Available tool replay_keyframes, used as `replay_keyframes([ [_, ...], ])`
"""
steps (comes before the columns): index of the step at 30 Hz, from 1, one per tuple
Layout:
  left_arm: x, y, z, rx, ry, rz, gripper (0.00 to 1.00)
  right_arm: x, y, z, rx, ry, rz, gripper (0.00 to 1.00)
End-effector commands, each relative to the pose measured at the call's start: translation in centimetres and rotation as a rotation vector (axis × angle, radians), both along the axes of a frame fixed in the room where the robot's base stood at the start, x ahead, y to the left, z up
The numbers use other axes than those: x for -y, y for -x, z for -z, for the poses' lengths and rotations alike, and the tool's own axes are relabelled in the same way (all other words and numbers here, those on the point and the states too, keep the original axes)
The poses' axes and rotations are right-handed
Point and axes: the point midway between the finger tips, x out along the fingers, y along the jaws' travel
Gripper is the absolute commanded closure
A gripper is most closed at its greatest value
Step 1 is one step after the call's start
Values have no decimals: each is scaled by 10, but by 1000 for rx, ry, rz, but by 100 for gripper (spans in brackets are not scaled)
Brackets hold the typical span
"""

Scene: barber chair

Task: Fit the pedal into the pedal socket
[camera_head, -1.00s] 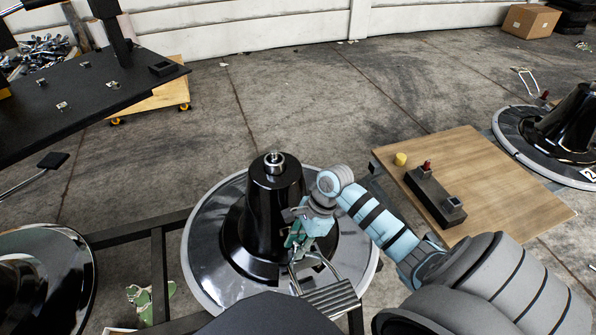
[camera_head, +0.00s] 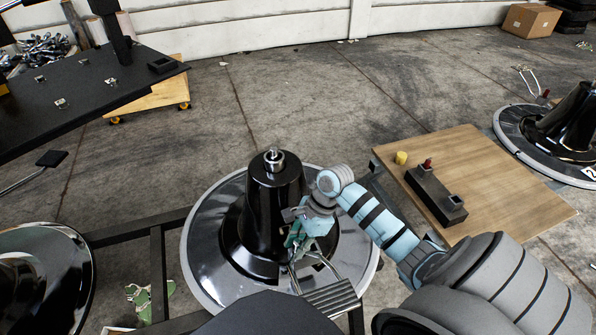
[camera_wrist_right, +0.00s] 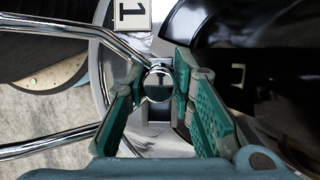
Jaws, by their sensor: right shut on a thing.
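A black barber chair base (camera_head: 270,205) with a glossy cone stands on a round chrome disc (camera_head: 208,265). My right gripper (camera_head: 300,240) is low at the cone's front right side. It is shut on the pedal (camera_head: 330,297), a chrome bent-rod frame with a ribbed footplate pointing toward me. In the right wrist view, the green fingers (camera_wrist_right: 158,90) close on the pedal's round chrome end (camera_wrist_right: 158,82), and its rods run left. A dark rectangular slot (camera_wrist_right: 236,75) shows in the black cone to the right, apart from the pedal end. My left gripper is not in view.
A wooden board (camera_head: 500,185) at right holds a black block (camera_head: 435,198) with a red knob and a yellow cylinder (camera_head: 401,158). Another chair base (camera_head: 565,130) stands far right. A dark metal frame (camera_head: 158,270) lies around the disc's left.

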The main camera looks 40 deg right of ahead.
Motion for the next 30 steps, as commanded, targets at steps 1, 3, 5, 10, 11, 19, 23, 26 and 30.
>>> replay_keyframes([
  [1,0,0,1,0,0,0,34,0,0,1,0,-1,0,100],
  [3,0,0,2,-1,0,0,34,0,0,1,0,-1,0,100],
  [5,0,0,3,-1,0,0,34,0,0,2,0,-1,0,100],
  [10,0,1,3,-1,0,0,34,0,0,3,0,-1,0,70],
  [11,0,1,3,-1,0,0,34,0,0,3,0,0,0,65],
  [19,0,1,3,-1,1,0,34,0,0,3,0,0,0,54],
  [23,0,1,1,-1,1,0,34,0,0,0,0,0,0,54],
  [26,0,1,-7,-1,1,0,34,0,0,-11,0,0,-1,54],
  [30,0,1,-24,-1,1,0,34,0,0,-33,2,-1,-1,54],
])
